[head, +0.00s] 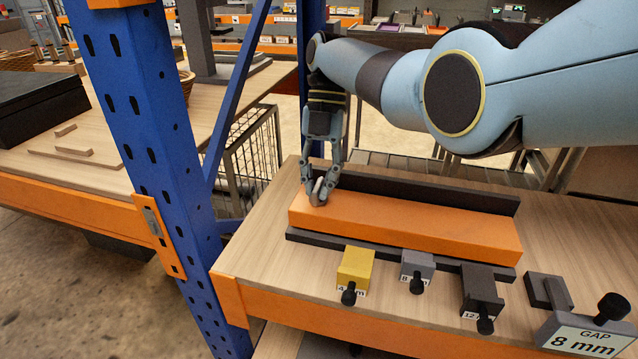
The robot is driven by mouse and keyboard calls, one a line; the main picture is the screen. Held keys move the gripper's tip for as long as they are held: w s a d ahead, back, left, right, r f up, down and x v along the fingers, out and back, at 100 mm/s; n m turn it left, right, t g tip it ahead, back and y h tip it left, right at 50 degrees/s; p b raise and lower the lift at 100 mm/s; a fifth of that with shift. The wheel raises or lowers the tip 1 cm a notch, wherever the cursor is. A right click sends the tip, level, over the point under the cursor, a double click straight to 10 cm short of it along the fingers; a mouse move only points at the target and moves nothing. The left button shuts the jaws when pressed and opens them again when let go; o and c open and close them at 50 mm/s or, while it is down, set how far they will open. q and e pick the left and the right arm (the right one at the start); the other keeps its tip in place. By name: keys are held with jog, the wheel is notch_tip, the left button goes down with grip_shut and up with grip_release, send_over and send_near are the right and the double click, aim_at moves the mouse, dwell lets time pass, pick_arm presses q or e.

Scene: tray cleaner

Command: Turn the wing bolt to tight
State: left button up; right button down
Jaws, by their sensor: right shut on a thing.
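My right gripper (318,194) points down at the left end of a long orange bar (400,222). Its fingers are closed at the bar's top, on a small grey piece that looks like the wing bolt; the fingers hide most of it, so its angle cannot be told. The orange bar lies between a dark rear rail (430,194) and a dark front strip (300,236) on the wooden bench. My left gripper is not in view.
In front of the bar stand a yellow block (356,266), a grey block (418,262) and a dark block (482,284), each with a black knob. A blue post (150,150) rises left of the bench.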

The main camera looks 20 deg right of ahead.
dwell(0.3)
jog(key=c, duration=1.3)
grip_release()
jog(key=shift+c, duration=0.2)
jog(key=v, duration=0.7)
jog(key=shift+w+r, duration=0.1)
jog(key=shift+w, duration=0.05)
